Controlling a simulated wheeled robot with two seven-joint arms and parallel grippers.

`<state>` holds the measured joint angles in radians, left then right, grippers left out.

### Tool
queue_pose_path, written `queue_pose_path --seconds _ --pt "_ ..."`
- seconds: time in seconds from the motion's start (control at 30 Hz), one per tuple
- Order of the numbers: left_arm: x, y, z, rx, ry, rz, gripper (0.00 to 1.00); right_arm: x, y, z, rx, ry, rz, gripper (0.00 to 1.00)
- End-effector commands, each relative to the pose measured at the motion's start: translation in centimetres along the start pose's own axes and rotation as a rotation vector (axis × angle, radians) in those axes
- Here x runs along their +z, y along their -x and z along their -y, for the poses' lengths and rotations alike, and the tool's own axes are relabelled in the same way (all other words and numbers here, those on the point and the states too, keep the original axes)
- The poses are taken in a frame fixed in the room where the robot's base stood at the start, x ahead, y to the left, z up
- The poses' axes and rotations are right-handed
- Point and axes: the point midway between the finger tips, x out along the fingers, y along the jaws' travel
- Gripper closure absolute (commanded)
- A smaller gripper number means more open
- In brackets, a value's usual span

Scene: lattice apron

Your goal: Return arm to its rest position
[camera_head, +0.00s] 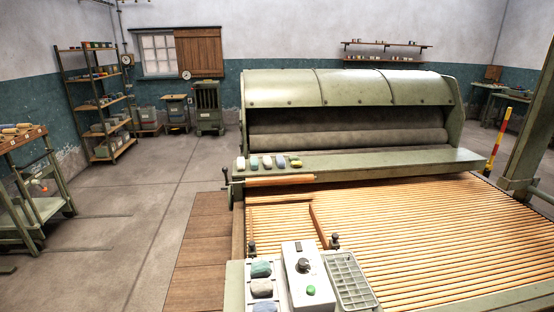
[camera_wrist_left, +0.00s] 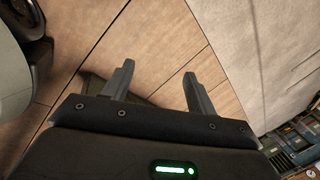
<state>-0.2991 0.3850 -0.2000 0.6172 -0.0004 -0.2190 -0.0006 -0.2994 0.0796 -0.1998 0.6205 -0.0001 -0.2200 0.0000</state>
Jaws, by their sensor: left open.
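My left gripper (camera_wrist_left: 157,82) shows in the left wrist view with its two fingers spread apart. Nothing is between the fingers. Behind them are tan floor panels (camera_wrist_left: 150,45) with dark seams, and no object touches the gripper. Neither gripper nor arm shows in the head view, so my left arm's place relative to the machine (camera_head: 345,90) cannot be told from there. My right gripper is in no view.
A slatted wooden bed (camera_head: 420,240) lies before the green roller machine. A control box (camera_head: 304,275) and a tray of coloured lumps (camera_head: 235,290) stand at its front left corner. Shelves (camera_head: 100,105) and a cart (camera_head: 45,205) stand left. Grey floor (camera_head: 130,220) between is clear.

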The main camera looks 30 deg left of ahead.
Motion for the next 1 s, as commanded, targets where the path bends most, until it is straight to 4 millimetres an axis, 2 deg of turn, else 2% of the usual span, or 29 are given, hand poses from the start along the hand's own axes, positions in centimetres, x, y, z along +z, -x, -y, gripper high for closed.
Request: queue_pose_path --seconds 0.03,0.1,0.2,0.3,0.4,0.53,0.77,1.0 --pt "-1.0 0.0 -4.3 0.049 0.021 -0.011 0.43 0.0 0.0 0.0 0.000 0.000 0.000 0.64" --pt "-2.2 0.3 -9.3 0.105 0.045 -0.024 0.43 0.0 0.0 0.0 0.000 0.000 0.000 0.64" --pt "-3.9 1.1 -15.4 0.175 0.075 -0.039 0.43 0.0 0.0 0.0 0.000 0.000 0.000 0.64" --pt "-5.2 2.0 -19.8 0.226 0.096 -0.051 0.43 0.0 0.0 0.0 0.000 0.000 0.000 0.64" --pt "-6.1 2.7 -22.6 0.258 0.110 -0.058 0.43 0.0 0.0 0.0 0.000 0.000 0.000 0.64" --pt "-6.6 3.1 -24.0 0.275 0.117 -0.061 0.43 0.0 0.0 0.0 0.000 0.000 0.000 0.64" --pt "-6.7 3.1 -24.1 0.276 0.117 -0.062 0.43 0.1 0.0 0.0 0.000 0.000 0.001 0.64" --pt "-6.7 3.1 -24.1 0.276 0.117 -0.062 0.74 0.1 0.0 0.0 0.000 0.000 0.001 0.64"
